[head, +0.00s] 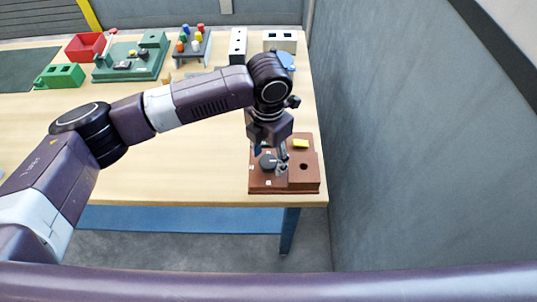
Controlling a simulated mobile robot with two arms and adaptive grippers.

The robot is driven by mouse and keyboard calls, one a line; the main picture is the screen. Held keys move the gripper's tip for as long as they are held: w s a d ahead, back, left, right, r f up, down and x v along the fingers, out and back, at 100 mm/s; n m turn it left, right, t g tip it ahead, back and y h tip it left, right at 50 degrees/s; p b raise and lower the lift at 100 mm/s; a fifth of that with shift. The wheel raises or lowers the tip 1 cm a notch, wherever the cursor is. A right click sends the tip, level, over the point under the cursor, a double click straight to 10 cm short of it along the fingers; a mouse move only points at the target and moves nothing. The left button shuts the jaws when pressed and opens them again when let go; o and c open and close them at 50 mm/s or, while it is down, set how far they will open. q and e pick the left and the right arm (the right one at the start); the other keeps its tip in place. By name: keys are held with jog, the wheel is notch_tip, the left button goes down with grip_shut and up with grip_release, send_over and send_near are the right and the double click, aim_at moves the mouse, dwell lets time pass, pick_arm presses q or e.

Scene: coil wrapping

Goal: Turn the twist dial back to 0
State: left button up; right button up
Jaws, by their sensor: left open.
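The twist dial (267,161) is a dark round knob on a brown box (308,184) near the table's front right corner. Small pale marks sit around the dial; their numbers are too small to read. My left gripper (276,163) is open and points down over the dial's right side. Its fingers hide part of the dial, and I cannot tell whether they touch it. My right gripper is not in view.
A yellow block (300,143) and a dark hole are on the brown box. A grey wall (400,150) stands close on the right. A red bin (86,46), a green fixture (130,62) and a peg rack (192,46) stand at the back. The table's middle is clear.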

pick_arm(q)
jog(key=shift+s+f, duration=0.1)
jog(key=shift+f, duration=0.1)
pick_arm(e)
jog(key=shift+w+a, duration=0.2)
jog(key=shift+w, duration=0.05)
pick_arm(q)
jog(key=shift+c, duration=0.2)
jog(key=c, duration=0.8)
jog(key=shift+c, duration=1.4)
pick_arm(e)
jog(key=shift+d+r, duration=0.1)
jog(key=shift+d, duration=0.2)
